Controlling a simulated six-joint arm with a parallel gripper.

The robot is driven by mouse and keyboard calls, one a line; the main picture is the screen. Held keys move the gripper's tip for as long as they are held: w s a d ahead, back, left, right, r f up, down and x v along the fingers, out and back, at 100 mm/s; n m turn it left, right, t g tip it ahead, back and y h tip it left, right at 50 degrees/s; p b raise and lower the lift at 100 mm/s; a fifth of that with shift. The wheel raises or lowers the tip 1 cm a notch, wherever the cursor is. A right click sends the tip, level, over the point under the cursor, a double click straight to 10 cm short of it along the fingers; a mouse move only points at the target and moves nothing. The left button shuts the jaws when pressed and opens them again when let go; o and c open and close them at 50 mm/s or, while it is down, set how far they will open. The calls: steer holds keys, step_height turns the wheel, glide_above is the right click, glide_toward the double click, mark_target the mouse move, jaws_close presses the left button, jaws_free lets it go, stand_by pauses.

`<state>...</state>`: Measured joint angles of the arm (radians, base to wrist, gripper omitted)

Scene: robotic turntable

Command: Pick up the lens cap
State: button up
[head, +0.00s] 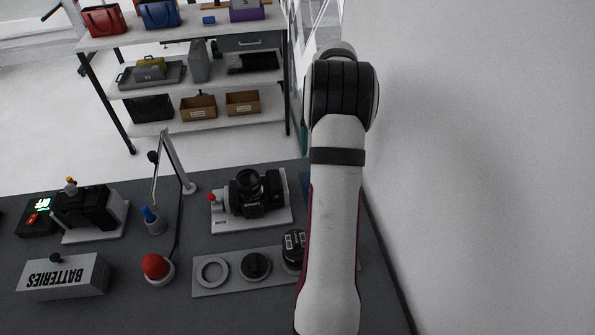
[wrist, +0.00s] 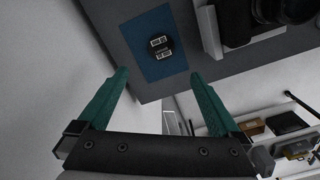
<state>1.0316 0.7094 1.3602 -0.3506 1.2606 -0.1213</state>
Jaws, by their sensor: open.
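A dark round disc (head: 255,265), which looks like the lens cap, lies in the middle of a light grey holder (head: 206,288) in the head view. I cannot be sure that it is the cap. A black round piece with white labels (head: 293,245) stands to its right, partly hidden by my arm. In the wrist view, a small black piece with white labels (wrist: 161,47) lies on a blue mat (wrist: 140,32). My gripper (wrist: 160,74) is open and empty, with its teal fingers spread apart near the table edge. My arm hides most of it in the head view.
A camera (head: 250,192) on a white stand is behind the holder. A grey ring (head: 212,271) lies in the holder, with a red button (head: 155,266) to its left. A BATTERIES box (head: 65,277) is at the left. A wall (head: 480,150) is close on the right.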

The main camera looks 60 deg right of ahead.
step_height(320, 180, down, 13)
steer(key=shift+w+f, duration=0.1)
steer(key=shift+f, duration=0.05)
steer(key=c, duration=1.3)
